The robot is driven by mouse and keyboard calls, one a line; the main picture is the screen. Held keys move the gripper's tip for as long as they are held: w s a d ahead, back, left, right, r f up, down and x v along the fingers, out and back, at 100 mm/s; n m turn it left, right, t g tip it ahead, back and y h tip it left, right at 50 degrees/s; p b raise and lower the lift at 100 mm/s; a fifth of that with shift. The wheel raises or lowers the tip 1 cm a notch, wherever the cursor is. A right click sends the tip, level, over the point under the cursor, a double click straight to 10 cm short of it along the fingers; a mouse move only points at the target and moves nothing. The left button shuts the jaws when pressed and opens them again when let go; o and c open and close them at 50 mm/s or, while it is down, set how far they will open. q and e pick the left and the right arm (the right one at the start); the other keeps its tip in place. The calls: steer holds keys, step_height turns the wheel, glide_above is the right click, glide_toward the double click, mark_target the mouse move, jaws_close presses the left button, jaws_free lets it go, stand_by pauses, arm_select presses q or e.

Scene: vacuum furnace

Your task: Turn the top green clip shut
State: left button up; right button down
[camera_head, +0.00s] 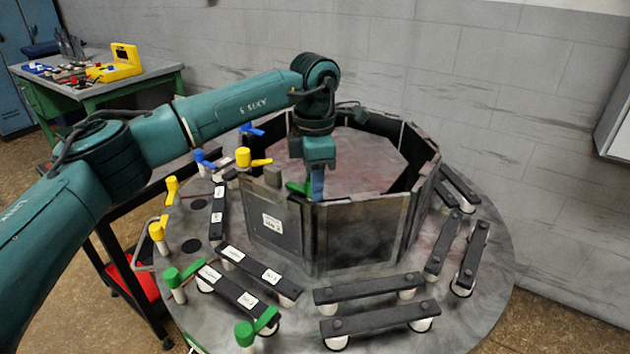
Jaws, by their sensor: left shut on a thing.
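The top green clip (298,188) sits at the upper edge of the front panel of the dark octagonal furnace wall (358,235). Its handle points left, and the rest is hidden behind my gripper. My left gripper (316,190) reaches down from above, shut on this green clip. The gripper's fingers are small in the picture and partly cover the clip. My right gripper is not in view.
Two other green clips (185,276) (258,326) stand at the round table's (470,310) front left. Yellow clips (157,236) and blue clips (205,158) stand on the left. Black bars (380,318) lie around the wall. A green workbench (100,85) stands behind.

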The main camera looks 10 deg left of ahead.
arm_select(q)
steer(key=shift+a, duration=0.25)
steer(key=o, duration=1)
steer(key=shift+s+a, duration=0.1)
steer(key=shift+c, duration=0.2)
steer(key=shift+r, duration=0.5)
step_height(320, 180, up, 12)
steer(key=shift+b, duration=0.3)
